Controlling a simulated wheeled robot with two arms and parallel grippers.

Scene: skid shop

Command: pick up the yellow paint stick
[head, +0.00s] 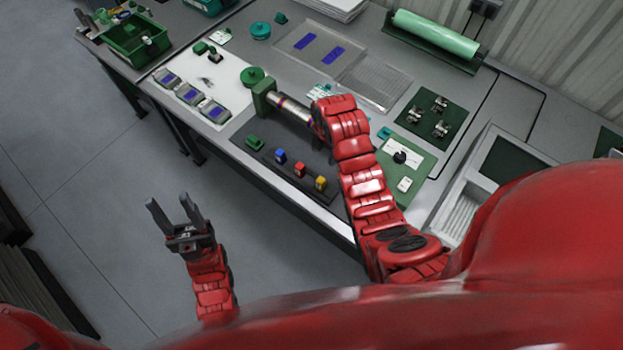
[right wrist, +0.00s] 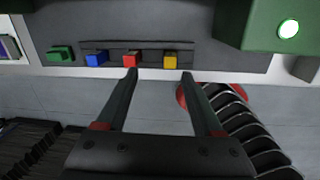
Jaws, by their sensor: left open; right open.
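The yellow paint stick (head: 320,183) stands at the right end of a short row in a dark grey tray (head: 262,165). The red stick (head: 299,170) and blue stick (head: 281,156) are beside it on the left. In the right wrist view the yellow stick (right wrist: 170,60) is just beyond the right fingertip. My right gripper (right wrist: 160,74) is open with nothing between its fingers, and the red stick (right wrist: 129,59) is beyond its left fingertip. In the head view its fingers are hidden by my red arm. My left gripper (head: 175,208) is open and empty, out over the floor.
A green block with a metal cylinder (head: 290,109) stands behind the tray. A small green piece (head: 255,142) lies at the tray's left end. A green panel with a dial (head: 414,183) is to the right. The floor (head: 110,230) in front is clear.

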